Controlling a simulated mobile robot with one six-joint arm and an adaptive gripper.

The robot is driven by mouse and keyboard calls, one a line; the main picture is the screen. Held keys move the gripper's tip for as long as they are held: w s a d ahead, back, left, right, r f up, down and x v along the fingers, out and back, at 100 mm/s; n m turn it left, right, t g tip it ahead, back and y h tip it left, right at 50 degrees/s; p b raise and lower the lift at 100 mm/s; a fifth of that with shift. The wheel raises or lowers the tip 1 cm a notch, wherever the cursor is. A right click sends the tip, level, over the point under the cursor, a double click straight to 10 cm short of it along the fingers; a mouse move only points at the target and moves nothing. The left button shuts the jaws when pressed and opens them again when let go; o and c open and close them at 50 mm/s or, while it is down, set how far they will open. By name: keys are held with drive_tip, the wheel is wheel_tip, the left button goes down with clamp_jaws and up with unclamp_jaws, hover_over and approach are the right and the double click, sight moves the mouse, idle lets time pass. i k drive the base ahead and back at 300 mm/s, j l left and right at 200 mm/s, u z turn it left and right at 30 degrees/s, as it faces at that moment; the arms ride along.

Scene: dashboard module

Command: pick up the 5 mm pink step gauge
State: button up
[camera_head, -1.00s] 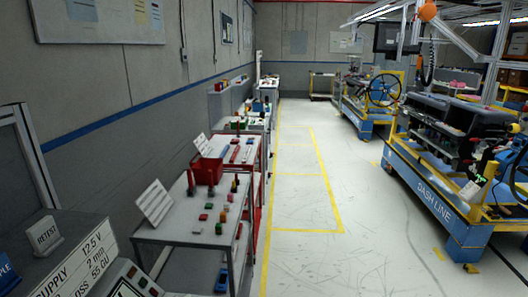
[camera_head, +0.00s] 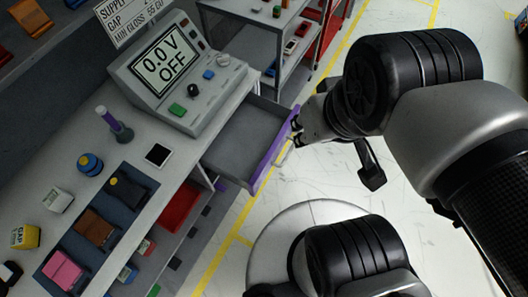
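A pink block (camera_head: 65,270), which looks like the pink step gauge, lies at the lower left on a dark blue mat (camera_head: 99,238) on the bench. A brown block (camera_head: 96,227) and a black block (camera_head: 125,192) lie in the same row. Any size marking on the pink block is too small to read. My gripper (camera_head: 297,132) is far to the right of it, at the purple front of an open drawer (camera_head: 272,150). Its fingers are small and partly hidden, so I cannot tell whether they hold the drawer's edge.
The open drawer looks empty and juts from the bench. A meter (camera_head: 180,75) reading 0.0 V OFF stands at the back.

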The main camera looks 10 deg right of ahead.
sight(63, 270)
drive_tip(key=l+u, duration=0.1)
drive_tip(key=u, duration=2.5)
drive_tip(key=i+j+z, duration=0.2)
drive_tip(key=i+j, duration=0.3)
drive_tip(key=i+j+z, duration=0.25)
drive_tip(key=i+j, duration=0.2)
drive_tip(key=j, duration=0.2)
